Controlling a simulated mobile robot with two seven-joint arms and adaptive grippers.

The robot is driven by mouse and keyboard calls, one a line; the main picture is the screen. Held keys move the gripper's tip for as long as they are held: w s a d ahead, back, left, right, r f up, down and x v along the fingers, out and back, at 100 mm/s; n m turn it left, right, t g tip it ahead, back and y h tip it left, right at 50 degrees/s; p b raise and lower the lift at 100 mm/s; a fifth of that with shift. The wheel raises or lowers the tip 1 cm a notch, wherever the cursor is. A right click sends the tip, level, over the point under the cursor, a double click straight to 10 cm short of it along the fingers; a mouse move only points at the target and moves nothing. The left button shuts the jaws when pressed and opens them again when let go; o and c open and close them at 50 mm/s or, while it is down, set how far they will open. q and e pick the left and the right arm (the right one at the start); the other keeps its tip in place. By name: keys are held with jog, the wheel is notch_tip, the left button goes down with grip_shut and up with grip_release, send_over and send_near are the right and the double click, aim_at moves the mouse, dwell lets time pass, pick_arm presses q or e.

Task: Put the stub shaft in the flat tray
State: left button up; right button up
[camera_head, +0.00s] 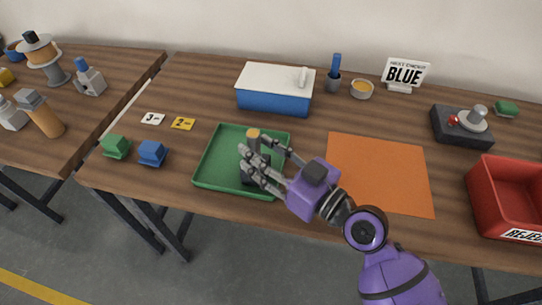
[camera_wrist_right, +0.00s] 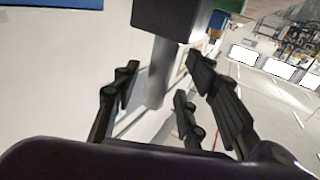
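The stub shaft (camera_head: 253,134) is upright over the green flat tray (camera_head: 211,178), with a yellowish top and a dark block-like base low inside the tray outline. Whether the base touches the tray floor is unclear. The right wrist view, which looks upside down, shows the dark base and the grey shaft (camera_wrist_right: 160,75) between the fingers. My right gripper (camera_head: 256,146) is around the shaft with its fingers spread; a gap shows between the shaft and the left-hand finger in the right wrist view (camera_wrist_right: 158,82). The fingers partly hide the shaft in the head view. My left gripper is out of view.
An orange mat (camera_head: 380,174) lies right of the tray. A blue box with a white lid (camera_head: 274,98) stands behind it. Green (camera_head: 116,146) and blue (camera_head: 152,153) blocks are left. A red bin (camera_head: 485,200) and a joystick box (camera_head: 455,135) are at right.

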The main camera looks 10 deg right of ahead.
jog(key=b+v, duration=0.4)
jog(key=v, duration=0.8)
jog(key=shift+b, duration=0.3)
jog(key=shift+r, duration=0.15)
